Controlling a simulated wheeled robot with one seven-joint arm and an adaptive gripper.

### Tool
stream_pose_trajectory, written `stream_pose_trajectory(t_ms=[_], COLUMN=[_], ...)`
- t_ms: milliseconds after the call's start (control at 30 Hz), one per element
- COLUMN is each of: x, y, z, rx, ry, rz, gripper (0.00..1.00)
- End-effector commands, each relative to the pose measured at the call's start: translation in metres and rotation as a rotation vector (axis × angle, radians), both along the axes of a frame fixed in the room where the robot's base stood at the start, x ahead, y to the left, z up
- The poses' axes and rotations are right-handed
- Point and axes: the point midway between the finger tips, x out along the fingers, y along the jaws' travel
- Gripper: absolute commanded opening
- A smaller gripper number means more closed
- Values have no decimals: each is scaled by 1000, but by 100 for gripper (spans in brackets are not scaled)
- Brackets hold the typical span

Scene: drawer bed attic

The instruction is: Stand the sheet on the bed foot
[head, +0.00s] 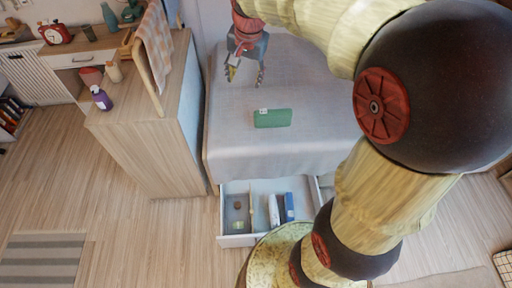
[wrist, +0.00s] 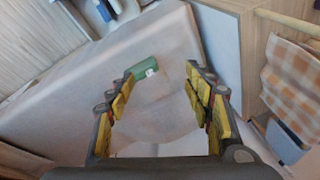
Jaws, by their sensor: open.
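A green folded sheet (head: 272,118) with a small white label lies flat on the grey-covered bed (head: 235,150), near the foot above the open drawer. It also shows in the wrist view (wrist: 142,70), between and beyond the fingers. My gripper (head: 245,78) is above the bed, up and to the left of the sheet in the head view. Its fingers (wrist: 163,110) are spread wide with nothing between them. The gripper and the sheet are apart.
An open white drawer (head: 232,240) under the bed foot holds a blue box, a white box and small items. A wooden cabinet (head: 150,120) stands left of the bed, with a purple bottle (head: 101,98) and a checked cloth (head: 157,40) on a rail.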

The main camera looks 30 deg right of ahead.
Motion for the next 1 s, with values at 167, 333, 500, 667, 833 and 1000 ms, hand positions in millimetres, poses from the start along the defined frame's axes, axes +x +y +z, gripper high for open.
stream_pose_trajectory(t_ms=[167,333,500,667,833,1000], x=[-54,-104,-153,-196,-227,-240], y=[31,56,76,91,100,103], z=[21,29,29,20,8,2], rx=[-50,-100,-155,-209,-253,-273], ry=[-40,-75,-113,-145,-170,-180], rz=[176,341,506,652,765,814], gripper=[52,52,52,52,52,52])
